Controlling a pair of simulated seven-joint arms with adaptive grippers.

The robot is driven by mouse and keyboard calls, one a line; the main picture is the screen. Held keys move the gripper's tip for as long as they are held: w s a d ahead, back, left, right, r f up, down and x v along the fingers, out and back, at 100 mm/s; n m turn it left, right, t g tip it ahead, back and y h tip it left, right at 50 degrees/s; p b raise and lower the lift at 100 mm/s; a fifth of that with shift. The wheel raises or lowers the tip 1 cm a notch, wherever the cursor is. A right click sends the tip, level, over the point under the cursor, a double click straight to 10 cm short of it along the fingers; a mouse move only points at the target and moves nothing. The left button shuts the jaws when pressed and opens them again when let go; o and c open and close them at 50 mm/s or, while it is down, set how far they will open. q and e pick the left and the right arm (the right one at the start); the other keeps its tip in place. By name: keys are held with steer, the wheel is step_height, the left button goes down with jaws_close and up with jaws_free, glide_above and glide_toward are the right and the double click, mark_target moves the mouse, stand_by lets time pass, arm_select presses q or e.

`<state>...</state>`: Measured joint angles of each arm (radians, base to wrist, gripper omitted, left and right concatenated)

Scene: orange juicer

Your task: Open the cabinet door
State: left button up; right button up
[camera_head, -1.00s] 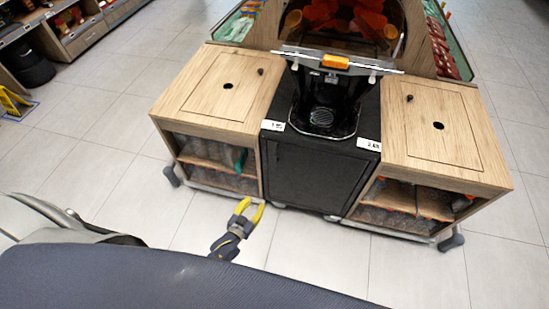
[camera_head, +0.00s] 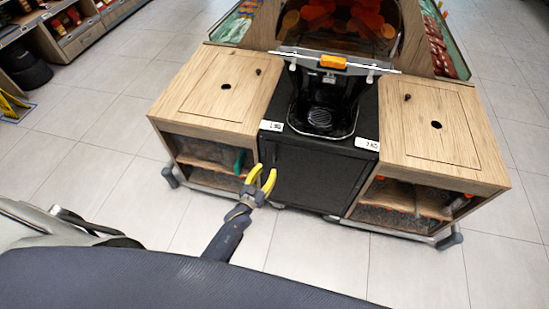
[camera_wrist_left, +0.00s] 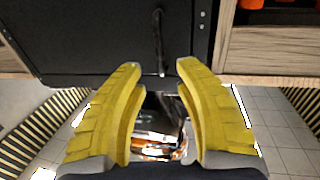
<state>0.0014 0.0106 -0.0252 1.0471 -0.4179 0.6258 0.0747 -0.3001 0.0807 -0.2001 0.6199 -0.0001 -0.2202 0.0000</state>
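The black cabinet door (camera_head: 312,182) is at the centre of the head view, below the juicer, and looks shut. In the left wrist view the door (camera_wrist_left: 85,35) fills the upper left. A thin dark vertical handle (camera_wrist_left: 160,40) stands out near the door's edge. My left gripper (camera_head: 266,176) is at the door's left side in the head view. In the left wrist view its yellow fingers (camera_wrist_left: 155,68) are apart with nothing between them, and the handle lies beyond the gap. Contact with the door does not show. My right gripper is not in view.
The black juicer (camera_head: 326,90) stands above the door. Wooden cabinets with open shelves flank it, the left one (camera_head: 215,95) close beside my left gripper and the right one (camera_head: 440,125) farther off. The tiled floor (camera_head: 330,260) in front is clear.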

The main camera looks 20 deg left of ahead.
mark_target(275, 162)
arm_select(q)
steer(key=shift+w+d, duration=0.2)
steer(key=shift+w, duration=1.1)
steer(key=shift+w+d, duration=0.2)
steer(key=shift+w, duration=1.1)
steer(key=shift+w+d, duration=0.2)
steer(key=shift+w, duration=1.1)
steer(key=shift+c, duration=0.3)
jaws_close()
